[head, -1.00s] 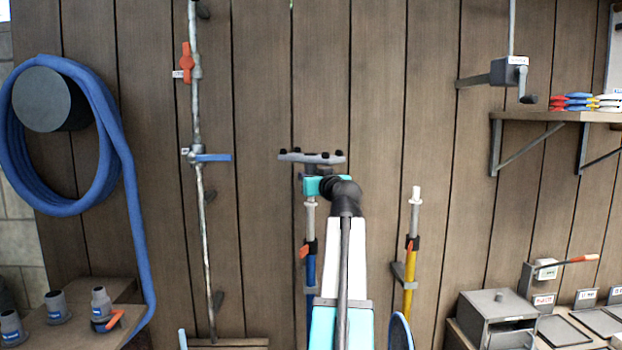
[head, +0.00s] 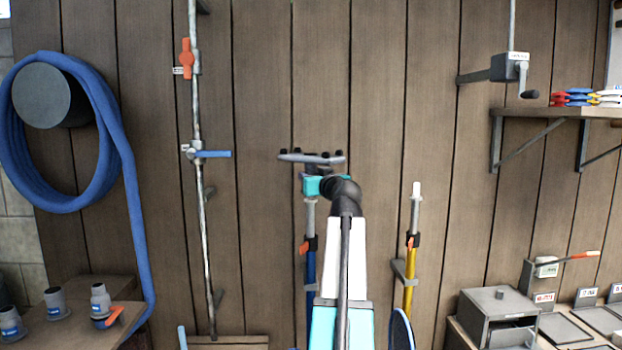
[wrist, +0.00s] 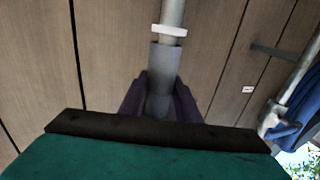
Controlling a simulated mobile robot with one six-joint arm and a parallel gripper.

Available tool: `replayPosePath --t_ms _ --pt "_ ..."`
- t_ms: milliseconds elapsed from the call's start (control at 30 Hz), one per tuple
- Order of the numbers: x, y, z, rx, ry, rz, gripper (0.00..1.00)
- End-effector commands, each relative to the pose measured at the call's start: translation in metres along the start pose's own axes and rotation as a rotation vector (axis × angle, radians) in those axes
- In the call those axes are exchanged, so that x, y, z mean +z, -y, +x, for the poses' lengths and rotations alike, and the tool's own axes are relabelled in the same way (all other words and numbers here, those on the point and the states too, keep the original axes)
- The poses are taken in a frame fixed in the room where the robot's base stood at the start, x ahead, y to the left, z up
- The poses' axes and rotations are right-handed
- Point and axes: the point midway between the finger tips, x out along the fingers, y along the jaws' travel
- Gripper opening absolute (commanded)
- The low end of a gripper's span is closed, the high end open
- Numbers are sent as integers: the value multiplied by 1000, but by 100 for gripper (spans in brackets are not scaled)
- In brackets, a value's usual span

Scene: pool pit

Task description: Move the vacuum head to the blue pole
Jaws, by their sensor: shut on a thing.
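The vacuum head (head: 312,157) is a flat grey piece with small black wheels, held level in front of the plank wall. My gripper (head: 313,186), with teal parts, is shut on it just below its plate. The blue pole (head: 311,268) stands upright directly below, with a grey upper section and an orange clamp. In the wrist view, my dark fingers (wrist: 160,100) grip the vacuum head's grey sleeve (wrist: 164,65). The pole's white collar (wrist: 169,30) is close to the sleeve's end, and the two look in line. I cannot tell how deep the pole's tip sits.
A yellow pole (head: 410,270) stands to the right. A pipe with red and blue valve handles (head: 197,200) and a coiled blue hose (head: 110,130) are to the left. A grey box (head: 500,315) sits low right, below a wall shelf (head: 560,112).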

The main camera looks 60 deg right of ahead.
Motion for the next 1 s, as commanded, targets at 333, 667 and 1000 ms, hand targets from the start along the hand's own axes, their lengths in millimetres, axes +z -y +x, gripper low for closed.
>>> replayPosePath --t_ms 333,667,1000 --pt "5 0 0 1 -2 0 0" --pt "7 0 0 1 -2 0 0" --pt "7 0 0 1 -2 0 0"
